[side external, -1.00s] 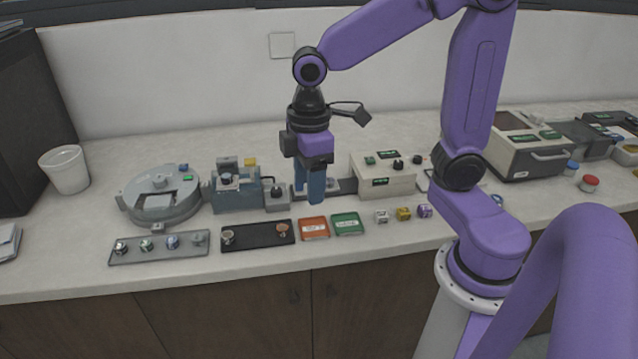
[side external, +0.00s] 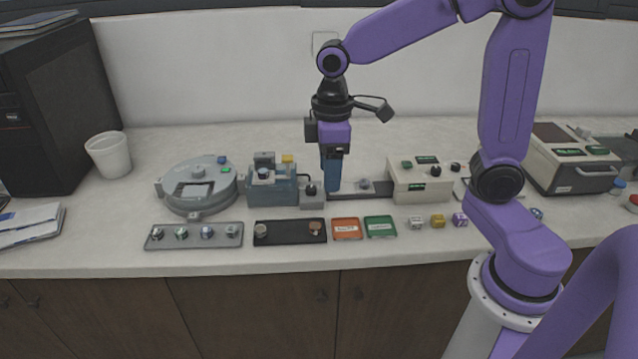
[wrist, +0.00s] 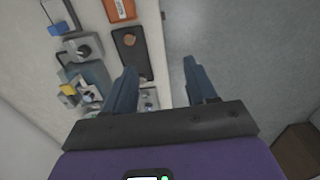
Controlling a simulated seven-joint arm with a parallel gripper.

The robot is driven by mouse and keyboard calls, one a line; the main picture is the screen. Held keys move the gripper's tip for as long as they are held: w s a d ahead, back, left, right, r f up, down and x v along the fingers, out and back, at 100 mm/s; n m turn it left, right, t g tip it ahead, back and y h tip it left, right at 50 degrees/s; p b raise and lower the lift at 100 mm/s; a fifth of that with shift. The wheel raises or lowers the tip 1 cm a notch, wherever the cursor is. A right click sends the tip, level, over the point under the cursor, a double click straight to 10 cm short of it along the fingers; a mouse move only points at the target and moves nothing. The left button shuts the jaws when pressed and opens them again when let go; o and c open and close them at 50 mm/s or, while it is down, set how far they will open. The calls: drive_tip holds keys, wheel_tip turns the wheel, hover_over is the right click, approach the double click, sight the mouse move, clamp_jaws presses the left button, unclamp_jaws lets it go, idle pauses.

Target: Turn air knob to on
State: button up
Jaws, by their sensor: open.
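A small grey box (side external: 312,202) with a black knob (side external: 310,189) on top stands at the right end of the blue press unit (side external: 272,186). The knob also shows in the wrist view (wrist: 84,50). A cream control box (side external: 420,181) to the right carries more black knobs (side external: 435,171). Its labels are too small to read, so I cannot tell which knob is marked air. My gripper (side external: 333,178) points down just right of the small grey box, apart from it. In the wrist view my gripper (wrist: 160,68) has its fingers spread, with nothing between them.
A round grey machine (side external: 198,187) stands left. Along the front lie a grey tray (side external: 194,244) with several samples, a black tray (side external: 290,239), an orange tray (side external: 346,236), a green tray (side external: 380,233) and small cubes (side external: 437,221). A white cup (side external: 109,154) stands far left.

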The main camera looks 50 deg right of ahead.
drive_tip(key=w+d+m, duration=0.3)
drive_tip(key=w+d, duration=0.1)
drive_tip(key=w, duration=0.5)
drive_tip(key=m, duration=0.3)
hover_over(310, 187)
drive_tip(key=f, duration=0.1)
wheel_tip(310, 187, down, 17)
drive_tip(key=shift+f, duration=0.2)
